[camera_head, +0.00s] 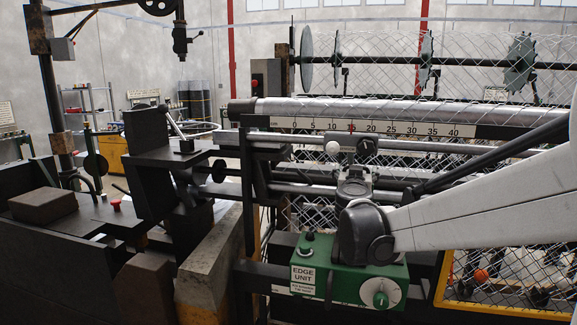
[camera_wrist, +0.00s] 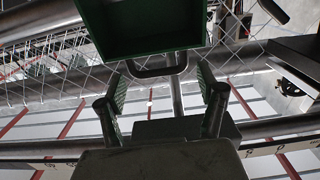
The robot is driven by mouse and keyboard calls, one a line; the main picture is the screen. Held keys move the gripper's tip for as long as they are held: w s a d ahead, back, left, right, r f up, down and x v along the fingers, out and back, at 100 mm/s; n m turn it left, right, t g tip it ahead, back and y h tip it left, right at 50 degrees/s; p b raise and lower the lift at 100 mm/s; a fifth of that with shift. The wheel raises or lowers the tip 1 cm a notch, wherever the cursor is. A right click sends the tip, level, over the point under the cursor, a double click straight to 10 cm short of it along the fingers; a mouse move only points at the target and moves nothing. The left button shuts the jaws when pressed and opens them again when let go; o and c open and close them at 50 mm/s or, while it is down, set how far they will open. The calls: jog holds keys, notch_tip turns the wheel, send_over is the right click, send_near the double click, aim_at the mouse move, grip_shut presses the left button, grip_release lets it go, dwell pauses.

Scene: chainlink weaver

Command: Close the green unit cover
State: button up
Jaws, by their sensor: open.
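In the wrist view a green, tray-shaped part (camera_wrist: 140,43), seemingly the cover, fills the top middle. A dark handle (camera_wrist: 158,71) hangs at its lower edge. My gripper (camera_wrist: 162,88) is open, with one finger on each side of the handle; I cannot tell if either touches it. In the head view my wrist covers part of the edge unit, and I cannot make out the cover there.
A ruled bar (camera_head: 350,129) and a metal roller (camera_head: 330,108) run across above the unit. Chain-link mesh (camera_head: 470,45) hangs behind. A yellow-framed guard (camera_head: 443,282) stands at lower right, and dark machinery (camera_head: 150,160) at left.

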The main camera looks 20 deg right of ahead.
jog(key=shift+x, duration=1.55)
jog(key=c, duration=1.4)
